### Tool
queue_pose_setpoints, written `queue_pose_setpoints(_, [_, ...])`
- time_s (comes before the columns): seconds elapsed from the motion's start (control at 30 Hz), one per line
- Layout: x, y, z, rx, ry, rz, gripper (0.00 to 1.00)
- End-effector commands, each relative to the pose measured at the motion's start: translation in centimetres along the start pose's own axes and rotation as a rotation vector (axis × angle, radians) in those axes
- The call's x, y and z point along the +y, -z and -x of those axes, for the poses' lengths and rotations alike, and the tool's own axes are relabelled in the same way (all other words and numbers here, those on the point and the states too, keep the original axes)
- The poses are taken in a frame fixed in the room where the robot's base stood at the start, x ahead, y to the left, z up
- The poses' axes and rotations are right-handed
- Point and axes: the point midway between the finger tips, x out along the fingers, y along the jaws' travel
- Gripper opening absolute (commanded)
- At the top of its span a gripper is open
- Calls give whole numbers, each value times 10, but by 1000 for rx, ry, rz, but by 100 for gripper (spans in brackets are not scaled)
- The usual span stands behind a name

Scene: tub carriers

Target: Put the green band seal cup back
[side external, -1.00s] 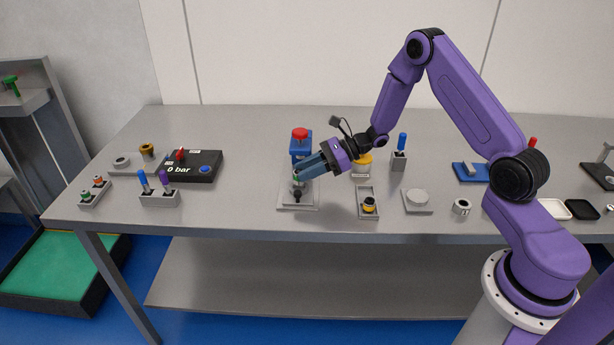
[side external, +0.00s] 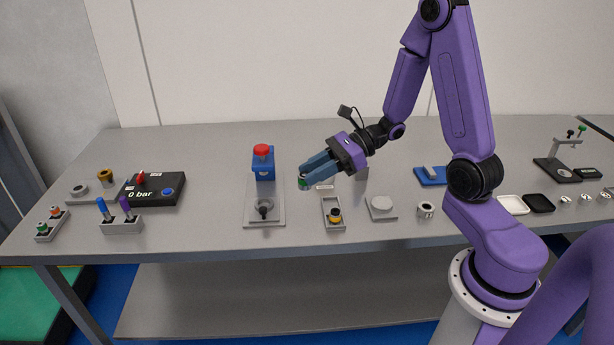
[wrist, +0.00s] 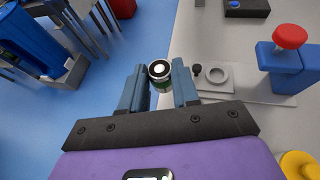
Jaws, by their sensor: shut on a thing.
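My gripper (side external: 304,180) is shut on a small cup with a green band (side external: 303,184) and holds it above the table. In the wrist view the cup (wrist: 160,73) sits between the two blue fingers, its pale round end with a dark ring facing the camera. A narrow grey holder (side external: 333,222) stands to the front right of the gripper, with a yellow-banded dark cup (side external: 335,215) at its front end. The rear part of that holder looks empty. A grey press fixture (side external: 264,218) with a round seat and a black knob stands left of the gripper; its seat looks empty.
A blue press head with a red knob (side external: 262,152) rises at the back of the fixture. A round grey pad (side external: 381,206) and a metal ring (side external: 426,209) lie to the right. A black gauge box (side external: 152,190) and a peg block (side external: 122,226) stand left. The back of the table is clear.

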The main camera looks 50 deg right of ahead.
Motion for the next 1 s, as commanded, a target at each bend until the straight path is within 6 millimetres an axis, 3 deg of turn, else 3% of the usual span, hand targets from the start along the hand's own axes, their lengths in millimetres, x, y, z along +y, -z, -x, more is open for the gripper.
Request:
queue_pose_setpoints(0.17, [-22,19,17,0,8,-3,0])
queue_pose_setpoints(0.33, [-51,51,42,-1,8,-3,0])
queue_pose_setpoints(0.57, [-71,85,67,-2,4,-2,0])
queue_pose_setpoints(1.0, [-74,130,56,-1,1,-2,0])
